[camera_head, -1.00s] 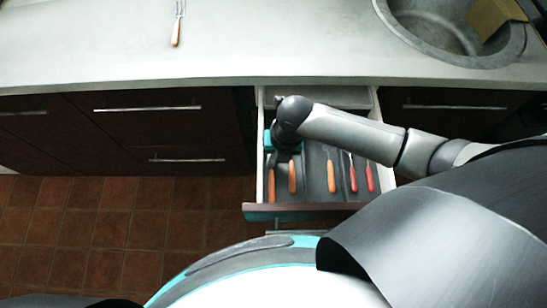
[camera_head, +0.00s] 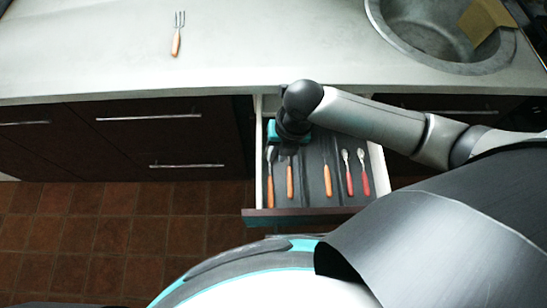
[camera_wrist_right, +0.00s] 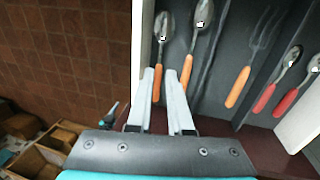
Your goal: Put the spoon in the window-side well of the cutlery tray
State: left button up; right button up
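The cutlery tray (camera_head: 311,153) lies in the open drawer. A spoon with an orange handle (camera_wrist_right: 164,30) lies in its leftmost part, also seen in the head view (camera_head: 270,180). My right gripper (camera_wrist_right: 159,72) is over this end of the tray with its fingers apart. The handle shows between the fingers in the wrist view, and nothing looks clamped. A second orange-handled spoon (camera_wrist_right: 203,20) lies just right of it. No window shows. My left gripper is out of view.
An orange-handled fork (camera_wrist_right: 262,35) and two red-handled spoons (camera_wrist_right: 288,60) lie farther right in the tray. Another fork (camera_head: 177,38) lies on the counter (camera_head: 90,50). A sink (camera_head: 425,45) is at the right. The drawer's walls (camera_head: 259,175) bound the tray.

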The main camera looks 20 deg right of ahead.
jog(key=shift+s+d+r+p, duration=0.1)
jog(key=shift+d+r+p, duration=0.15)
jog(key=shift+r, duration=0.9)
jog(key=shift+d+r+p, duration=0.2)
jog(key=shift+r, duration=0.95)
